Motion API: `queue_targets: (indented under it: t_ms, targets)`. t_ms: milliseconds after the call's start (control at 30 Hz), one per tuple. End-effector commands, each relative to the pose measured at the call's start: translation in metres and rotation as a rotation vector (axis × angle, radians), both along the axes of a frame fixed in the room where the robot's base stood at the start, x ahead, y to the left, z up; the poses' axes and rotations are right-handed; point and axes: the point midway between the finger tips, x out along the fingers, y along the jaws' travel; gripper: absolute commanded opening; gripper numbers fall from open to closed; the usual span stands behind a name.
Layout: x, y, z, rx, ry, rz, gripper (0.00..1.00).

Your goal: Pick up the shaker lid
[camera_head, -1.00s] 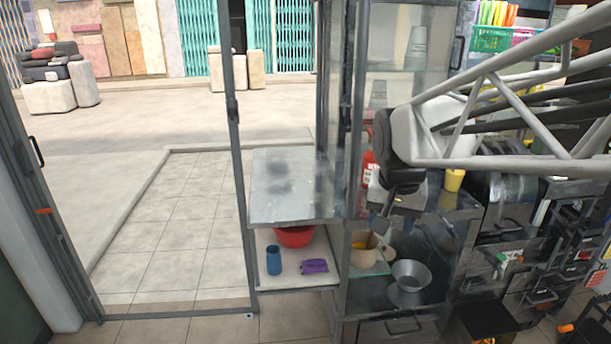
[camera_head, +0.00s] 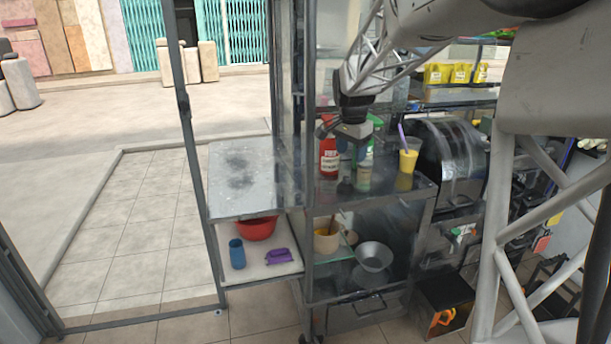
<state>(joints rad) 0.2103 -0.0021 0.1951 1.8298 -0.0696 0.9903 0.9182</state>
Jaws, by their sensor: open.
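My gripper (camera_head: 345,140) hangs over the upper metal counter (camera_head: 395,192), just above several bottles, and is open. A red bottle (camera_head: 329,158) with a white label stands just below and left of it. A pale greyish bottle or shaker (camera_head: 364,176) stands below and right of it, with a green item (camera_head: 376,128) behind. I cannot make out the shaker lid for certain; the gripper partly covers this group. I see nothing held in the gripper.
A yellow cup (camera_head: 408,161) with a purple straw stands right of the bottles, before a large metal drum (camera_head: 450,150). Glass-cabinet posts (camera_head: 308,180) rise at the left. A lower shelf holds a blue cup (camera_head: 237,254), red bowl (camera_head: 257,229) and metal funnel (camera_head: 374,258).

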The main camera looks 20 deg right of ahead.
Motion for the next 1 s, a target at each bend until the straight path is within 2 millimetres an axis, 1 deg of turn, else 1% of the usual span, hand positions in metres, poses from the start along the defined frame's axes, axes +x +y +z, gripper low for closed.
queue_targets:
  t_ms: [33, 100, 300, 433, 567, 633, 700, 833, 1000]
  targets:
    - [0.013, -0.009, -0.005, 0.002, 0.003, -0.03, 0.57]
    - [0.029, -0.02, -0.012, 0.005, 0.005, -0.079, 0.57]
    - [0.072, -0.049, -0.03, 0.012, 0.007, -0.202, 0.57]
    - [0.097, -0.063, -0.041, 0.012, 0.015, -0.268, 0.57]
    - [0.122, -0.062, -0.046, 0.006, 0.029, -0.296, 0.57]
    - [0.134, -0.054, -0.044, -0.001, 0.041, -0.296, 0.57]
    - [0.141, -0.048, -0.043, -0.007, 0.052, -0.291, 0.57]
    - [0.146, -0.042, -0.042, -0.015, 0.06, -0.286, 0.57]
    - [0.147, -0.041, -0.041, -0.016, 0.062, -0.285, 0.57]
